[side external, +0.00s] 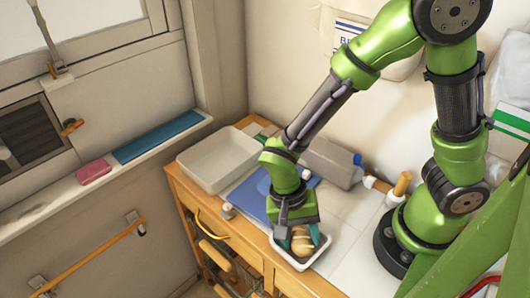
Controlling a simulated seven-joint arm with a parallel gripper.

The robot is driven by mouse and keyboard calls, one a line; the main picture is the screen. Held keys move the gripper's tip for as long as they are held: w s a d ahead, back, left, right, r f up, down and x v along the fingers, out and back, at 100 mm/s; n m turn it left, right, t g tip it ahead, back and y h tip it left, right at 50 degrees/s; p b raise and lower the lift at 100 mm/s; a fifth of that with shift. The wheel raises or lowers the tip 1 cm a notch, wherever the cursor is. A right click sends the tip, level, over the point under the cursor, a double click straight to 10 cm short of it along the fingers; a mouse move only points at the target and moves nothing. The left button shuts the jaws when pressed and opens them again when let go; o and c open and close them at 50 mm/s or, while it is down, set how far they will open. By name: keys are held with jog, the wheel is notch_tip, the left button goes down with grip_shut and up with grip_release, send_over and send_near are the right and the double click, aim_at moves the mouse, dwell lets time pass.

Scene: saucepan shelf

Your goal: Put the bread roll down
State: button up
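The bread roll (302,241) is tan with paler bands on top. It shows between the two fingers of my gripper (302,238), which points down at the front of the wooden cabinet's top. The fingers appear to press on the roll's two sides. The roll is over or inside a small white tray (292,263); whether it touches the tray's floor is hidden. The palm of my gripper covers the upper back of the roll.
A large pale empty tray (215,160) stands at the back left. A blue board (255,200) lies behind my gripper, with a grey bottle-like container (332,162) beyond it. A small jar (228,210) stands near the front edge. White tiles (350,222) to the right are clear.

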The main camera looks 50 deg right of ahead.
jog(key=shift+f, duration=0.1)
jog(key=d+v, duration=0.1)
jog(key=v, duration=1.1)
jog(key=d+r+n+t+y, duration=0.2)
jog(key=d+r+n+t, duration=0.3)
jog(key=d+r+t, duration=0.5)
notch_tip(320, 180, up, 2)
jog(key=shift+w+d+n+t+y, duration=0.3)
jog(key=shift+d, duration=0.7)
